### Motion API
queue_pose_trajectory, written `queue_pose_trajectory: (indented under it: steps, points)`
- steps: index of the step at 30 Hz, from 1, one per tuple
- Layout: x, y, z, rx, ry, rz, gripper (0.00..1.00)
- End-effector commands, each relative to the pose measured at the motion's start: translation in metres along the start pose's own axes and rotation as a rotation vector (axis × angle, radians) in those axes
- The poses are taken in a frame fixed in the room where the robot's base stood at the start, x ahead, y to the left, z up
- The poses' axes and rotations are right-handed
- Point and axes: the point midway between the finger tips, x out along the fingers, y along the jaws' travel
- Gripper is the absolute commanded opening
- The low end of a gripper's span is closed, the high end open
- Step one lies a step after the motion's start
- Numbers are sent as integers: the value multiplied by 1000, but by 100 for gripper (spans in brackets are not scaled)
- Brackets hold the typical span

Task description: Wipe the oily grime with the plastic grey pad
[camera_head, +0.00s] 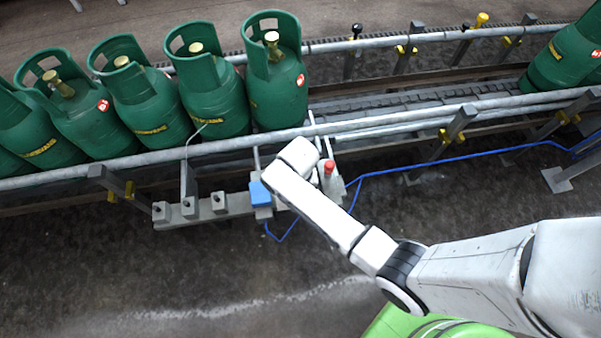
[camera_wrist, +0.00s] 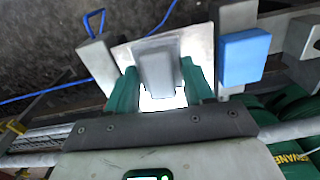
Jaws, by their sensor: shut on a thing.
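In the wrist view, my gripper (camera_wrist: 158,68) has its two green fingers on either side of a grey block, the grey pad (camera_wrist: 156,55), and is shut on it. The pad is in front of a pale metal plate (camera_wrist: 196,42); I cannot tell whether they touch. A bright white patch shows between the fingers below the pad. In the head view, my arm's white end is over the rail fixture beside the conveyor, and it hides the gripper and pad. I cannot make out the oily grime in either view.
A blue block (camera_head: 260,193) sits on the grey fixture bar (camera_head: 213,206), close beside my gripper; it also shows in the wrist view (camera_wrist: 244,57). A red-topped part (camera_head: 329,167) stands right of my arm's end. Several green gas cylinders (camera_head: 205,95) line the conveyor. A blue cable (camera_head: 450,160) runs right.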

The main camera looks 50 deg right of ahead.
Motion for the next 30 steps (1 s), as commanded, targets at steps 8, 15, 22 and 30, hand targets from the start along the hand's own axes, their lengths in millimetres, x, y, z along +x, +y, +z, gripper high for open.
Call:
queue_pose_trajectory:
  steps: [8,15,22,30]
  points:
    - [-31,1,-6,-1,1,-1,19]
    - [-45,2,-10,-1,1,-1,19]
    - [-44,2,-10,-2,1,0,19]
    - [-44,2,-10,-2,1,0,19]
